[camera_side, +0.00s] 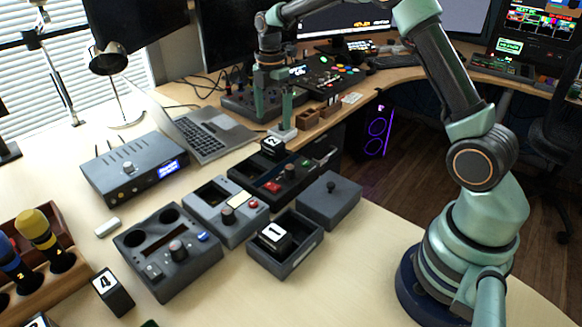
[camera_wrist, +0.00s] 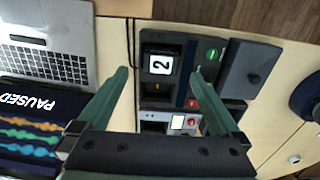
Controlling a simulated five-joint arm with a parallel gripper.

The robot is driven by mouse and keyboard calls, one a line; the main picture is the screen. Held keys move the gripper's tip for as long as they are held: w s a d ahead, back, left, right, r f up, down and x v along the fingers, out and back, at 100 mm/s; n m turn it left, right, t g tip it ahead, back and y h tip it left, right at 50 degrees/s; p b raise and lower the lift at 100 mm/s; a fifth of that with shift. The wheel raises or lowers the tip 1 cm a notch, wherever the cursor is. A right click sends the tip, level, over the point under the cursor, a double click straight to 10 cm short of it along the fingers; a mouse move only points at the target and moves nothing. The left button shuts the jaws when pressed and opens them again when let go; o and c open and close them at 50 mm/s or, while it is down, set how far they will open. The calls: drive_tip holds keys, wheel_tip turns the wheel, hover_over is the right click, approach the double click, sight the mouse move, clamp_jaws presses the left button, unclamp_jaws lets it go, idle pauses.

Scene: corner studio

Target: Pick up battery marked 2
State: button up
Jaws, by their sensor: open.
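The battery marked 2 (camera_side: 271,146) is a small black block with a white label. It sits at the far end of a long black device (camera_side: 262,188). In the wrist view, the battery (camera_wrist: 160,63) appears at the device's upper left, its label facing the camera. My gripper (camera_side: 278,128) is open and empty above the device's far end. In the wrist view, my gripper's two fingers (camera_wrist: 160,74) are spread wide, with the battery between them in the picture. The side view does not clearly show how far the fingertips are from it.
A battery marked 1 (camera_side: 274,235) is in an open dark box (camera_side: 291,262). A battery marked 4 (camera_side: 112,292) stands on the table. Grey devices (camera_side: 168,252), a lidded box (camera_side: 329,200) and a laptop (camera_side: 208,132) crowd the area.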

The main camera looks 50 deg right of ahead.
sight(272, 141)
wheel_tip(272, 141, down, 3)
drive_tip(key=shift+f, duration=0.1)
drive_tip(key=shift+s+a+f, duration=0.1)
drive_tip(key=shift+a+f, duration=0.1)
drive_tip(key=shift+f, duration=1.1)
drive_tip(key=shift+s+a+f, duration=0.1)
drive_tip(key=shift+a+f, duration=0.1)
drive_tip(key=shift+f, duration=1.1)
clamp_jaws()
drive_tip(key=shift+r, duration=0.2)
